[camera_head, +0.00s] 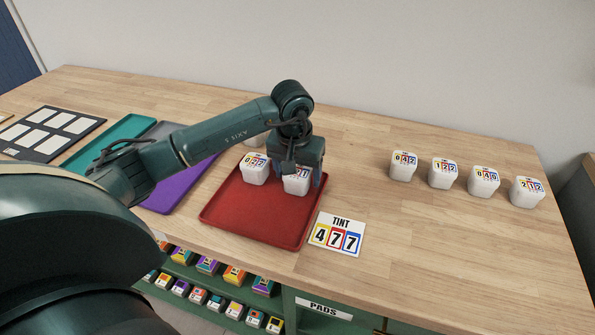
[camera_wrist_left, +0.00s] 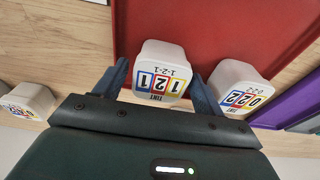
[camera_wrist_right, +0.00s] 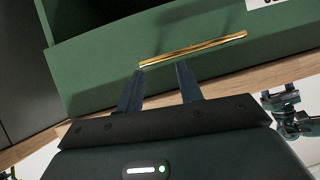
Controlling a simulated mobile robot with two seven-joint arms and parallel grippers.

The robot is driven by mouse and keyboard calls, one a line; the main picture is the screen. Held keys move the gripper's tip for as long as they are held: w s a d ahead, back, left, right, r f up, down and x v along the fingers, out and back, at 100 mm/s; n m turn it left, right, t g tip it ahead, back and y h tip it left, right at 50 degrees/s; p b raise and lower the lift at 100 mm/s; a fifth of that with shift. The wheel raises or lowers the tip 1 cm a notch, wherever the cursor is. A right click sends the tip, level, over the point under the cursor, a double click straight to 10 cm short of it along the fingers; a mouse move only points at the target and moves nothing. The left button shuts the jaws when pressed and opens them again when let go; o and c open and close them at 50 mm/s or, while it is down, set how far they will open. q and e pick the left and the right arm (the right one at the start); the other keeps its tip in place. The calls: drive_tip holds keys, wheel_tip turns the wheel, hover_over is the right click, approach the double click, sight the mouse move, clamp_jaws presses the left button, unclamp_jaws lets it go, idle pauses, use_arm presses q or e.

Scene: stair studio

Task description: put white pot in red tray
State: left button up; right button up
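The red tray (camera_head: 272,231) lies on the wooden table. Two white pots stand at its back: one labelled 0-2-2 (camera_head: 255,169) and one under my left gripper (camera_head: 302,176). In the left wrist view that second white pot (camera_wrist_left: 162,68) reads 1-2-1 and sits between my left gripper's fingers (camera_wrist_left: 160,83), which are apart with a gap showing beside it. The 0-2-2 pot (camera_wrist_left: 238,88) is just right of the fingers there. Several more white pots (camera_head: 442,173) stand in a row on the right. My right gripper (camera_wrist_right: 160,84) is open and empty, outside the head view.
A card reading TINT 477 (camera_head: 337,234) lies right of the red tray. Purple (camera_head: 178,191), grey and teal trays and a dark sample board (camera_head: 50,132) lie to the left. Shelves of small boxes are below. My right gripper faces a green drawer with a gold handle (camera_wrist_right: 195,49).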

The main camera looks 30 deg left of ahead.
sight(294, 177)
use_arm(q)
drive_tip(key=shift+o, duration=0.3)
drive_tip(key=shift+r, duration=0.15)
wheel_tip(294, 177, up, 12)
drive_tip(key=s, duration=0.1)
drive_tip(key=shift+s+d, duration=0.25)
drive_tip(key=shift+s, duration=0.15)
